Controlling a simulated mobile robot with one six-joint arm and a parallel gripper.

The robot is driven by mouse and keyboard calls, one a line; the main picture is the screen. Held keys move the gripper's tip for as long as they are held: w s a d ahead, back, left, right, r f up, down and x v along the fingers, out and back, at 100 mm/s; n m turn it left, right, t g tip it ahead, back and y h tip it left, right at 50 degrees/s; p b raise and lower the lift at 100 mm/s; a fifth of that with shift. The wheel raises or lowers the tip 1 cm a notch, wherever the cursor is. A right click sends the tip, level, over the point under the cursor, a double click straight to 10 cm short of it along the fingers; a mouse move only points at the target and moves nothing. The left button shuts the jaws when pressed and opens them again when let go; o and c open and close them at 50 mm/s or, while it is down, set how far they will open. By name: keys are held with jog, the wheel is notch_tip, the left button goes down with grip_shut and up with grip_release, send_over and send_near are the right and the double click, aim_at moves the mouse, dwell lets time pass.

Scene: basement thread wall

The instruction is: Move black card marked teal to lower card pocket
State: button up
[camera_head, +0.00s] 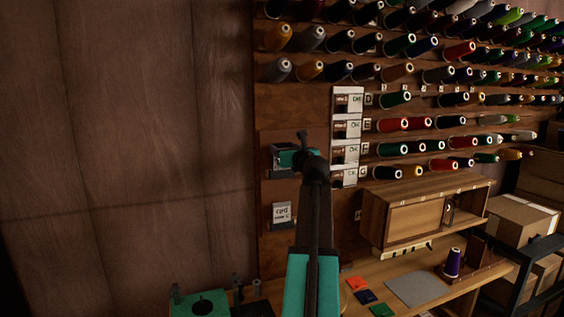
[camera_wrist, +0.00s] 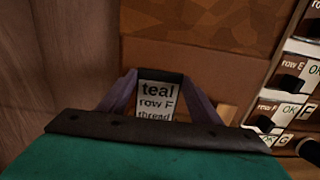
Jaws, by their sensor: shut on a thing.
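The black card (camera_wrist: 157,90) has a white face reading "teal row F thread" in the wrist view. My gripper (camera_wrist: 160,78) is shut on it, with a finger at each side of its upper part. The card's lower edge is hidden behind the dark bar of my gripper. In the head view my gripper (camera_head: 288,156) is at the wooden board, left of the row labels, and hides most of the card. The lower card pocket (camera_head: 282,214), with a white label, is on the board below my gripper.
A column of white row cards (camera_head: 346,130) stands just right of my gripper. Thread spools (camera_head: 395,98) fill the wall beyond. A wooden cabinet (camera_head: 425,210) and a bench (camera_head: 390,270) with coloured cards lie lower right. The wood wall at left is bare.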

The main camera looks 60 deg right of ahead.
jog(key=shift+r+p, duration=1.45)
jog(key=shift+r, duration=0.1)
jog(key=shift+s, duration=0.1)
